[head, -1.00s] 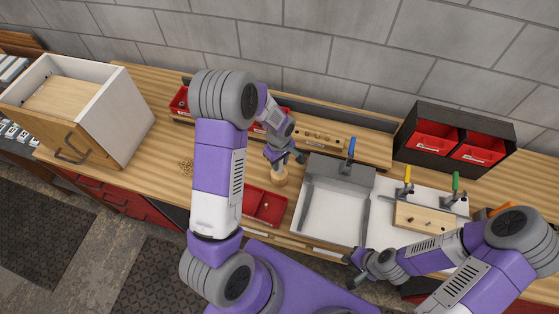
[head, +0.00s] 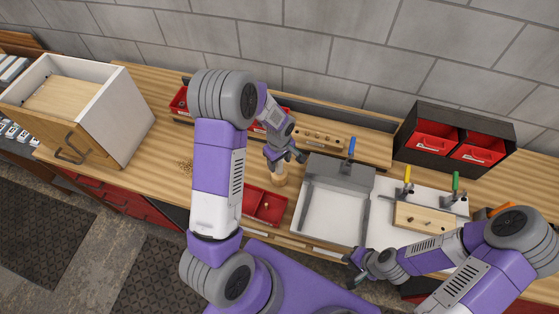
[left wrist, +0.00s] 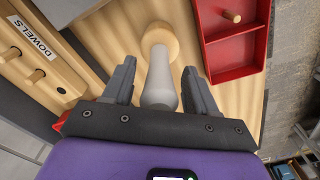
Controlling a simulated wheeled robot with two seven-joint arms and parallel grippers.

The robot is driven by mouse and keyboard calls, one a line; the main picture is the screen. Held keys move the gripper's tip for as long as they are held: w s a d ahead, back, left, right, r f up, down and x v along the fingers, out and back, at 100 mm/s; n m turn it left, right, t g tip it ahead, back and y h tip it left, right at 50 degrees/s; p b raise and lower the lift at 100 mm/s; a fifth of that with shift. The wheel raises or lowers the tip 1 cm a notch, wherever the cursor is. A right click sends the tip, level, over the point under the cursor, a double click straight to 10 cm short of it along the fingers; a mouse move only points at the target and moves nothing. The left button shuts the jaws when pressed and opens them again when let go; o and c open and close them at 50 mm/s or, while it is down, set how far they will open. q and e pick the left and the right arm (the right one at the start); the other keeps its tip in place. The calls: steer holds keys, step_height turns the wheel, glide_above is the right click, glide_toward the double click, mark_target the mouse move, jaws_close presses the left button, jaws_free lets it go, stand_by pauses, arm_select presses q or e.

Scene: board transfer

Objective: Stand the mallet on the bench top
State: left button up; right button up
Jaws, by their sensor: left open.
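The mallet (head: 278,180) has a round pale wood head and a grey handle. It stands head down on the bench top (head: 165,150), handle pointing up, and shows in the left wrist view (left wrist: 159,75). My left gripper (head: 290,157) is above the head, open, with its fingers (left wrist: 158,85) on either side of the handle and a gap on each side. My right gripper (head: 350,269) appears open and empty in front of the grey tray, at the bench's front edge.
A red divided bin (head: 265,206) is close beside the mallet. A grey tray (head: 332,215) lies to its right, and a dowel rack (head: 325,138) is behind. A white drawer box (head: 130,110) stands at far left. Bench left of the mallet is mostly clear.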

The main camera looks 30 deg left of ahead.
arm_select(q)
step_height(320, 180, up, 12)
steer(key=shift+f+b, duration=0.15)
steer(key=shift+b, duration=0.3)
arm_select(e)
steer(key=shift+f, duration=0.45)
arm_select(q)
steer(key=shift+s+f, duration=0.1)
arm_select(e)
steer(key=shift+s, duration=0.1)
